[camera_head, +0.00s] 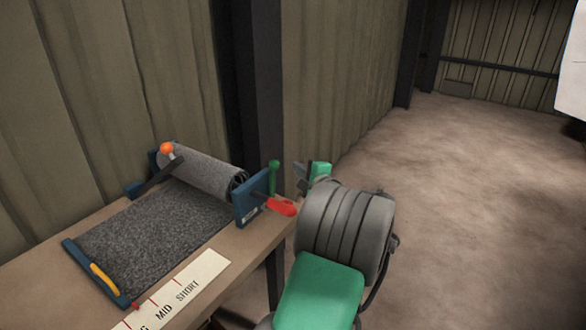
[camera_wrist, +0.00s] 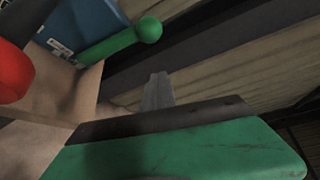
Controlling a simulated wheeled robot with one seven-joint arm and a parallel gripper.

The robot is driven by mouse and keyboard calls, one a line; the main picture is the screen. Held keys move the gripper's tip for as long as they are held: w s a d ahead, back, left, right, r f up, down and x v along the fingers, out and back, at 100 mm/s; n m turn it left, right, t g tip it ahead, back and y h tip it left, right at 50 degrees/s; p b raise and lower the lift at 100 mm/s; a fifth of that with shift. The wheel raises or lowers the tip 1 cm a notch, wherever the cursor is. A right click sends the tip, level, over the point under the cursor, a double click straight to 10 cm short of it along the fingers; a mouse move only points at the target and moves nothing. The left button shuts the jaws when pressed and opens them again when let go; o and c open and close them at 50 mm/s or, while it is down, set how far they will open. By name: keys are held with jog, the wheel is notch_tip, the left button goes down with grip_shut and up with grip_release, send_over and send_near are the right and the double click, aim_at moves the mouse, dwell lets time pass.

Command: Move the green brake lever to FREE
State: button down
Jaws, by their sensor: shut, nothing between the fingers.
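The green brake lever (camera_head: 273,180) stands nearly upright, ball knob on top, at the blue end bracket (camera_head: 247,207) of the roller stand. In the wrist view the lever (camera_wrist: 108,46) runs from the bracket (camera_wrist: 85,20) toward its round knob at upper middle. My gripper (camera_head: 301,168) is just right of the lever in the head view, partly hidden behind my arm. In the wrist view my gripper (camera_wrist: 158,82) has its fingers shut together and empty, below the knob with a gap in the picture. No FREE mark is readable.
A red crank handle (camera_head: 281,207) juts from the bracket close to the lever. The grey roll (camera_head: 200,168), an orange-knobbed lever (camera_head: 166,150) and a yellow-handled bar (camera_head: 104,279) are on the bench (camera_head: 215,285). A wall and dark post (camera_head: 258,90) stand behind. Floor at right is clear.

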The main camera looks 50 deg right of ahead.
jog(key=v, duration=0.7)
jog(key=shift+s+a+r, duration=0.15)
jog(key=shift+s+a, duration=0.05)
